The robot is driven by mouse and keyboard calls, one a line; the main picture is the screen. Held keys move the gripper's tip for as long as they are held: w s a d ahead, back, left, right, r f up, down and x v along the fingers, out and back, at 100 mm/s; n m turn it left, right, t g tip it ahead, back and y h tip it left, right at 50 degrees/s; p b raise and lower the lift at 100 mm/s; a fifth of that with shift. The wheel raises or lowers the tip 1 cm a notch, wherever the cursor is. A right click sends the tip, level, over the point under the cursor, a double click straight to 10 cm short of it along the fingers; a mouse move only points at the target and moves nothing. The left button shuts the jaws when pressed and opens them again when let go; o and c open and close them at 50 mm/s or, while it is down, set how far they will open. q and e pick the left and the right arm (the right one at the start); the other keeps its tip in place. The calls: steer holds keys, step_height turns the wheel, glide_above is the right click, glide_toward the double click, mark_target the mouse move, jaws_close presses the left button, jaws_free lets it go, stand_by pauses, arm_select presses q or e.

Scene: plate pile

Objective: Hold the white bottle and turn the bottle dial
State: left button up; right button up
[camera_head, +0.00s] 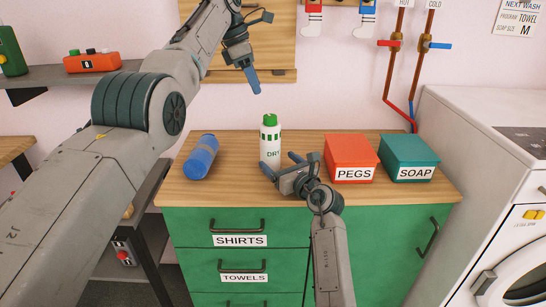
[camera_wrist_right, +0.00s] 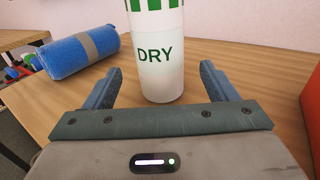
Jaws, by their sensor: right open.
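The white bottle (camera_head: 270,157) stands upright on the wooden countertop, with green marks, the letters DRY and a green cap-like dial (camera_head: 270,120) on top. My right gripper (camera_head: 281,164) is open low at the bottle's near side. In the right wrist view the bottle (camera_wrist_right: 160,80) stands between the two blue fingers (camera_wrist_right: 160,72), with a gap on each side; its top is cut off. My left gripper (camera_head: 254,88) hangs above and slightly left of the bottle, apart from it, fingers pointing down. Its fingers overlap in the picture, so its opening is unclear.
A rolled blue towel (camera_head: 201,157) lies left of the bottle. A red PEGS box (camera_head: 351,152) and a teal SOAP box (camera_head: 409,150) stand to the right. Green drawers (camera_head: 240,225) are below the counter; a white washing machine (camera_head: 490,150) is at right.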

mark_target(276, 159)
steer(key=shift+x, duration=2.65)
